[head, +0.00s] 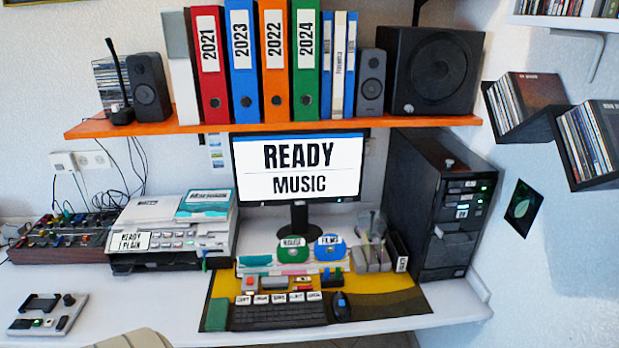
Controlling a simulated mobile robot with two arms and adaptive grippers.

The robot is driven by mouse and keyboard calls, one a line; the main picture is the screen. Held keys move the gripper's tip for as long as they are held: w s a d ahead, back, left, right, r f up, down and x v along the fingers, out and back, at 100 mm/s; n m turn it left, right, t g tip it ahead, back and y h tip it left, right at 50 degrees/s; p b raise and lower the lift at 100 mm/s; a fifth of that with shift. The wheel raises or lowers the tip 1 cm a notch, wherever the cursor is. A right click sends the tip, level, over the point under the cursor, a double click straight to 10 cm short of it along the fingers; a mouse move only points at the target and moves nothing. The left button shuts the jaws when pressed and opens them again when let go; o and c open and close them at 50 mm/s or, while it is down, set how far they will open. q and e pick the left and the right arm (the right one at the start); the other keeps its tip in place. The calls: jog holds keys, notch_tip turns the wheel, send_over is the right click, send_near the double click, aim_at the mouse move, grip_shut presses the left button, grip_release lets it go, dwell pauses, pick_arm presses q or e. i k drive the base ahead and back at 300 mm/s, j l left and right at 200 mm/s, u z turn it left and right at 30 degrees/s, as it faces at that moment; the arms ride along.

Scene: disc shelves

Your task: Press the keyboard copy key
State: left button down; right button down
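The black keyboard (278,315) lies on a yellow and dark mat (398,303) near the front edge of the white desk. A row of small white labelled tabs (279,298) stands along its back edge. The leftmost tab (243,300) may read as the copy label, but the print is too small to be sure. Neither of my grippers is in the head view, and nothing covers the keyboard.
A mouse (340,306) sits right of the keyboard. Behind it stand two labelled discs, green (292,249) and blue (330,247), and a monitor (298,168) reading "READY MUSIC". A computer tower (443,205) stands right, a stacked device (175,230) left.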

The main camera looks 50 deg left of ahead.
aim_at(242, 300)
jog(key=u, duration=1.65)
